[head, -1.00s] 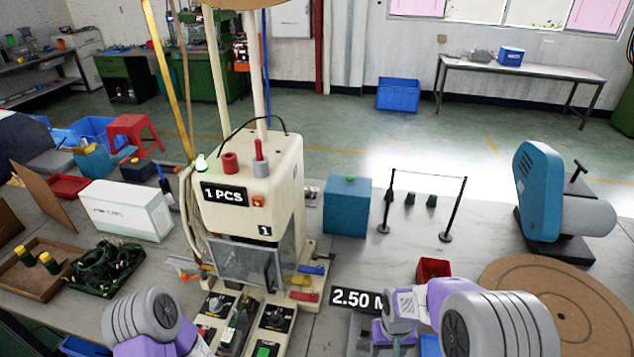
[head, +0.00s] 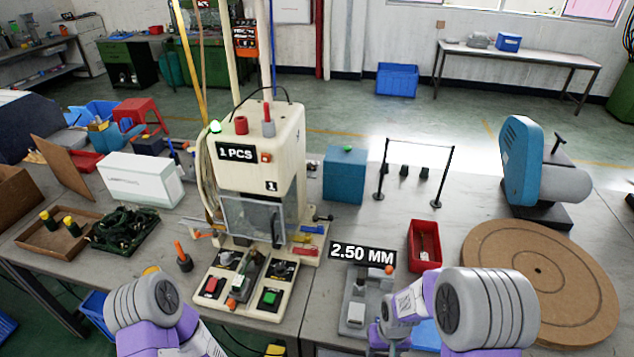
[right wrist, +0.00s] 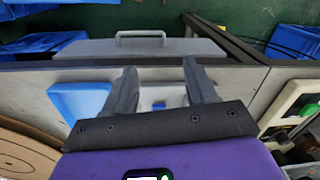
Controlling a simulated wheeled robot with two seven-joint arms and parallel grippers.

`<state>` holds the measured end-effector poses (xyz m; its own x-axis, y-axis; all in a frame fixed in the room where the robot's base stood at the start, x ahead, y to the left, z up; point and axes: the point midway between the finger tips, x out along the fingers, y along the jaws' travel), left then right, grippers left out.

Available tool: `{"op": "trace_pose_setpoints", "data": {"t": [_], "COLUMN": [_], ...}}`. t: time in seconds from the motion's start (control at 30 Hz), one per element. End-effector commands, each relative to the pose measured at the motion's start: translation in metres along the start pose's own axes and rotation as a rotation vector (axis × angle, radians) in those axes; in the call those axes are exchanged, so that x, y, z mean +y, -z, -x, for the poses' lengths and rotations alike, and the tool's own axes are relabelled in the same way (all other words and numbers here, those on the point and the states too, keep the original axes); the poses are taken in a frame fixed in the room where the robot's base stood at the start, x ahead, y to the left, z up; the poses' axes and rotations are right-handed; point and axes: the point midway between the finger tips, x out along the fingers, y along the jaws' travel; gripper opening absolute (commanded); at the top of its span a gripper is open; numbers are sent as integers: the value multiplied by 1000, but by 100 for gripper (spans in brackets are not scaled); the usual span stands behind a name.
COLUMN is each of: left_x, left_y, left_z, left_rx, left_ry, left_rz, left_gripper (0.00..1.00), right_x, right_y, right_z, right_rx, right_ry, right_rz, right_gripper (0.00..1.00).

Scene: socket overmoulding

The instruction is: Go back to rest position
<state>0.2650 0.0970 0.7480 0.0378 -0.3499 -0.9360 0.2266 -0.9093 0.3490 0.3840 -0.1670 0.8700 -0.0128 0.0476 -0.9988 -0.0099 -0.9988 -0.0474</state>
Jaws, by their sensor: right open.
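The cream moulding machine (head: 255,165) stands on the table, with a clear guard and a control base (head: 240,285) in front. A grey gauge device (head: 357,300) sits to its right under a "2.50 MM" sign (head: 362,254). My right arm is at the lower right in the head view, beside that device; its fingertips are hidden there. In the right wrist view my right gripper (right wrist: 157,85) is open, its two fingers apart with nothing between them. My left arm is at the lower left in the head view; its gripper is out of frame.
A red bin (head: 424,245) and a round brown board (head: 540,275) lie to the right. A blue tray (right wrist: 80,103) shows beside my right gripper. A wooden tray (head: 58,250) and a black tray of dark green parts (head: 122,230) are at the left.

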Motion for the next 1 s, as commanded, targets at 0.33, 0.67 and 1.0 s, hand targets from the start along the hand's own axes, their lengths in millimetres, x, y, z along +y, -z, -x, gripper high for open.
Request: {"op": "trace_pose_setpoints", "data": {"t": [0.33,0.67,1.0], "left_x": [0,0,0], "left_y": [-1,-1,-1], "left_z": [0,0,0], "left_rx": [-2,-2,-2], "left_ry": [0,0,0], "left_rz": [0,0,0], "left_gripper": [0,0,0], "right_x": [-16,-56,-62], "right_y": [-53,-114,-119], "right_z": [-78,-124,-126], "right_rx": [-24,-1,10], "right_ry": [118,292,315], "right_rz": [-62,-198,-220], "right_gripper": [56,56,56]}}
